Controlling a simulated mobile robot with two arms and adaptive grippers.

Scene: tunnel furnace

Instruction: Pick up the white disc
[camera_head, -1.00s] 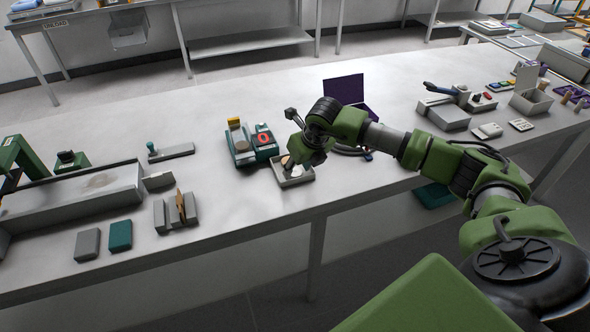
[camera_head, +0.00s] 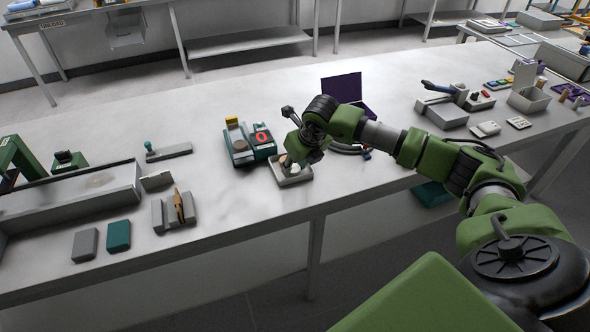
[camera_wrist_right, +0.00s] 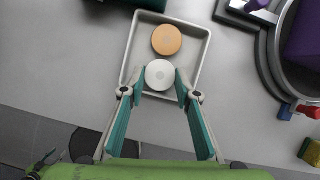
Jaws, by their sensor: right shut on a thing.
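The white disc (camera_wrist_right: 160,74) lies in the lower part of a shallow light tray (camera_wrist_right: 201,60) in the right wrist view. An orange-tan disc (camera_wrist_right: 166,40) lies just beyond it in the same tray. My right gripper (camera_wrist_right: 161,82) has its two teal fingers on either side of the white disc and is shut on it. In the head view my right gripper (camera_head: 293,158) is over the tray (camera_head: 307,175), and its wrist hides part of the tray and the discs. My left gripper is not in view.
A teal device (camera_head: 240,151) stands behind and left of the tray. A purple laptop-like panel (camera_head: 343,88) stands behind my right arm. A curved grey part (camera_wrist_right: 268,80) lies right of the tray.

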